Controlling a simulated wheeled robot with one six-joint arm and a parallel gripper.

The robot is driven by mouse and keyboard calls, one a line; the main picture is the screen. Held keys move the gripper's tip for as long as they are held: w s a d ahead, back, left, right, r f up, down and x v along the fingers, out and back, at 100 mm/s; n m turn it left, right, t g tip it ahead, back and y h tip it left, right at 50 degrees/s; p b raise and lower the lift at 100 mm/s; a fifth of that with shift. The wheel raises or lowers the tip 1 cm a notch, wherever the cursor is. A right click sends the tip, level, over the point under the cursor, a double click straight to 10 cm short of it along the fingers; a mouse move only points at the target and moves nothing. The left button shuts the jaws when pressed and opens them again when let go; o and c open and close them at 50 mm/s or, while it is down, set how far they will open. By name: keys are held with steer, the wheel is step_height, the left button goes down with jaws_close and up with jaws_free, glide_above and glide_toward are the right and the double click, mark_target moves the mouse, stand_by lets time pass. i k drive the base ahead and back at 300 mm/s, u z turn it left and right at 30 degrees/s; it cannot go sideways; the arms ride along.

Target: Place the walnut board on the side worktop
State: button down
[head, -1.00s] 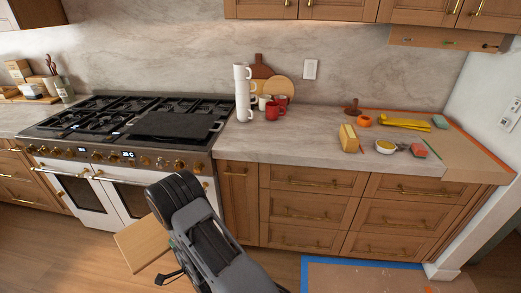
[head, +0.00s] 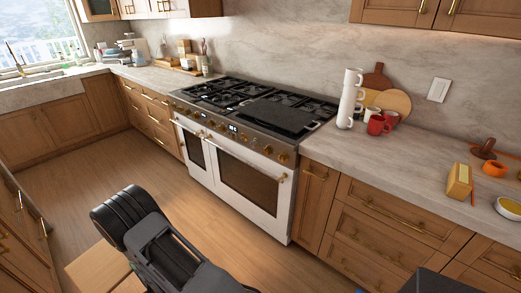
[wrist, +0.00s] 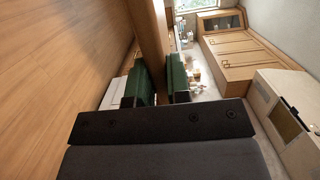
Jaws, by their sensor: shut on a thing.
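My gripper (wrist: 161,84) is shut on the walnut board (wrist: 147,35), which stands edge-on between the green finger pads in the wrist view. In the head view the board (head: 97,270) shows as a flat, light brown piece at the bottom left, held above the floor. My arm hides part of it, and the fingers are out of sight there. A worktop with a sink (head: 45,92) runs under the window at the far left. Another worktop (head: 420,150) lies right of the stove. The frames do not show which one is the side worktop.
The white stove (head: 235,175) stands between worktop stretches. Stacked white mugs (head: 348,98), red mugs (head: 377,124), a yellow block (head: 458,181) and a bowl (head: 509,207) crowd the right worktop. Drawers (head: 28,215) line the left edge. The wooden floor (head: 110,165) between is clear.

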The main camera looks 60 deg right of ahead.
mark_target(376, 158)
steer(key=u, duration=0.1)
steer(key=i, duration=1.05)
steer(key=z, duration=2.7)
